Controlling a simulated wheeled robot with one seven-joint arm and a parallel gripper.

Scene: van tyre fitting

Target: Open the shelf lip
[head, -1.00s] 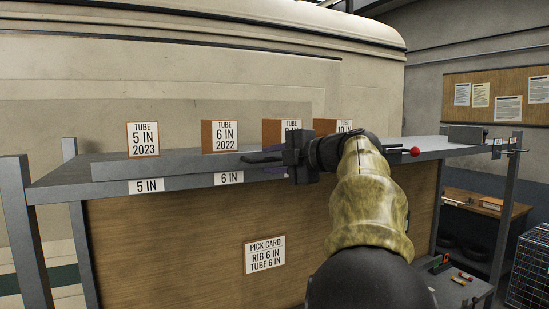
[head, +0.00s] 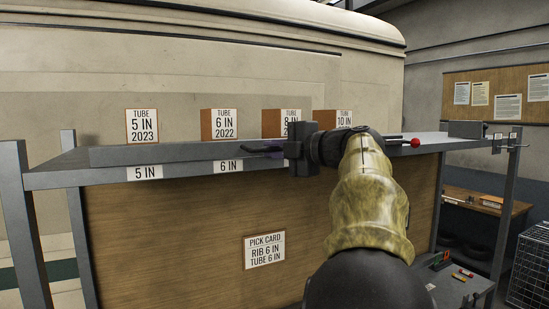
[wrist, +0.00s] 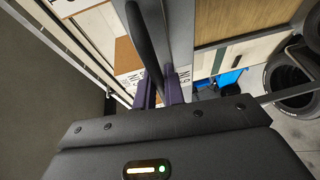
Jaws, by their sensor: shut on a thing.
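The shelf lip (head: 150,153) is a long grey strip standing along the front edge of the shelf, below the tube boxes. My gripper (head: 265,149) is at the lip, right of the 6 IN label, with its fingers pointing left. My wrist hides part of the lip and shelf edge.
Tube boxes stand behind the lip, including the 6 IN box (head: 222,124) and the 8 IN box (head: 285,122). A red knob (head: 415,143) is at the right. A metal post (head: 507,190) stands at right.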

